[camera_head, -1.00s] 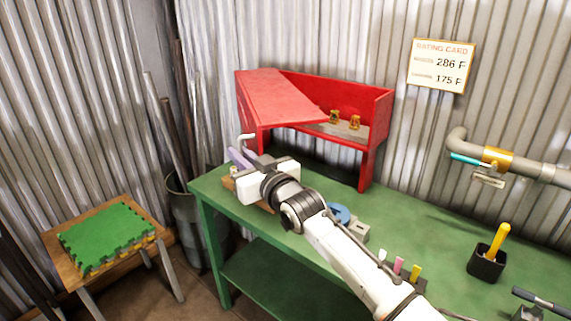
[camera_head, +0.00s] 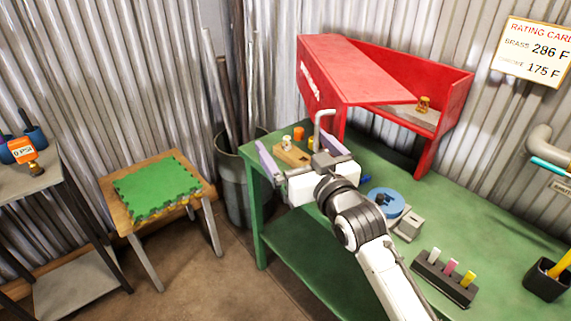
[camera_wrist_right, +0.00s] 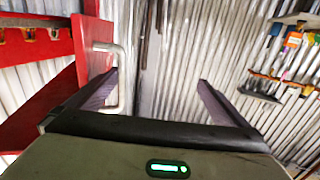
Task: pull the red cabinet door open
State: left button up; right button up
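The red cabinet (camera_head: 456,90) stands on the green bench, its inside partly in view with a brass fitting (camera_head: 423,104) on its shelf. A red panel with white lettering (camera_head: 312,82) is at its left; how far the door is swung is hard to tell. The pale bar handle (camera_head: 321,122) stands on the red door (camera_wrist_right: 92,52) in the right wrist view, where the handle also shows (camera_wrist_right: 121,75). My right gripper (camera_head: 297,140) is open, its purple fingers apart. The handle is close to the left finger in the wrist view; contact is unclear. My left gripper is out of view.
The green bench (camera_head: 470,215) carries a wooden block (camera_head: 291,156), a blue disc (camera_head: 386,201) and a marker rack (camera_head: 440,275). A stool (camera_head: 145,232) with a green mat, a grey bin (camera_head: 232,180) with poles and a side table (camera_head: 40,190) are at left.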

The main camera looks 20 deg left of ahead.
jog(key=s, duration=0.1)
jog(key=s+f, duration=0.2)
jog(key=shift+s+a, duration=0.25)
jog(key=shift+s, duration=0.15)
jog(key=s, duration=0.1)
jog(key=s+r, duration=0.1)
jog(key=s+d, duration=0.1)
jog(key=shift+r, duration=0.3)
jog(key=c, duration=1.7)
jog(key=shift+o, duration=0.2)
jog(key=v, duration=1)
jog(key=shift+d+b, duration=0.2)
jog(key=shift+b, duration=0.15)
jog(key=shift+w+f, duration=0.1)
jog(key=shift+w, duration=0.05)
